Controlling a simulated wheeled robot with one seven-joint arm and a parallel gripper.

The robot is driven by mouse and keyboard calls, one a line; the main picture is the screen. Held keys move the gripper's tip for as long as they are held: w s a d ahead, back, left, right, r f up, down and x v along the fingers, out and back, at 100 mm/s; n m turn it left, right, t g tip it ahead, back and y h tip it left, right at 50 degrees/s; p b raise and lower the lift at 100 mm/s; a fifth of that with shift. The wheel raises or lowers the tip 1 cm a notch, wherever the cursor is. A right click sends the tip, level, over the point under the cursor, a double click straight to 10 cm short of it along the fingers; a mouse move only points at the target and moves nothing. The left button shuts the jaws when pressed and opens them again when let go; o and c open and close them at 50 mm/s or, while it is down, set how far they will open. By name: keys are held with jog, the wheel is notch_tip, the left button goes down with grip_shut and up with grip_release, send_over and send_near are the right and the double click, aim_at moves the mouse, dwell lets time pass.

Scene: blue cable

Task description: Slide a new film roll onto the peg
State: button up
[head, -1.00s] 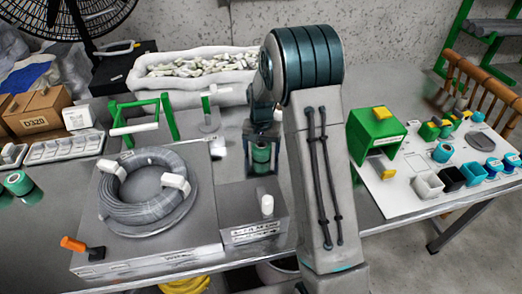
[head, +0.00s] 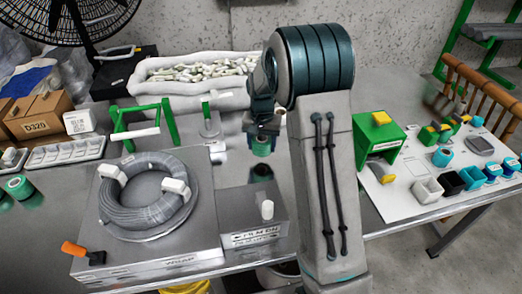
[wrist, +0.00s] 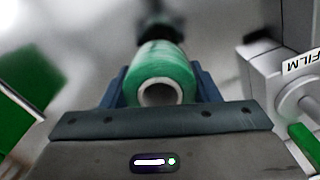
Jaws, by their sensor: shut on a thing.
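My gripper (head: 262,130) is shut on a green film roll (head: 262,148), held above the table behind the small grey box. In the wrist view the fingers of my gripper (wrist: 163,92) clasp both sides of the green film roll (wrist: 162,58), with its open white core facing the camera. A white upright peg (head: 267,209) stands bare on the grey box (head: 240,215), apart from the roll. The wrist view also shows a white round peg (wrist: 297,98) beside a FILM label (wrist: 302,63) at the right; I cannot tell whether it is the same peg.
A grey cable coil (head: 145,215) lies on a larger box at left. A green post (head: 206,112) stands behind the boxes, left of my gripper. A green-fronted dispenser (head: 378,135) and white board (head: 400,200) are at right. Two spare green rolls (head: 20,187) lie far left.

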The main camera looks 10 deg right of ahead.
jog(key=w+d+r, duration=0.2)
jog(key=d+r, duration=0.4)
jog(key=d, duration=0.4)
jog(key=w+a+r+n+p, duration=0.2)
jog(key=w+a+p, duration=0.1)
jog(key=a+p, duration=0.3)
jog(key=w+a+r+n+p, duration=0.2)
jog(key=w+a+p, duration=0.2)
jog(key=a+p, duration=0.3)
jog(key=w+a+r+n+p, duration=0.2)
jog(key=a+p, duration=0.4)
jog(key=a, duration=0.6)
jog(key=shift+w+a+r, duration=0.3)
jog(key=shift+w+a, duration=0.05)
jog(key=shift+w, duration=0.35)
jog(key=shift+f+b, duration=1.3)
jog(key=shift+f, duration=1.65)
jog(key=shift+b, duration=0.3)
jog(key=shift+f, duration=0.15)
jog(key=shift+f+b, duration=0.3)
jog(key=shift+b, duration=0.1)
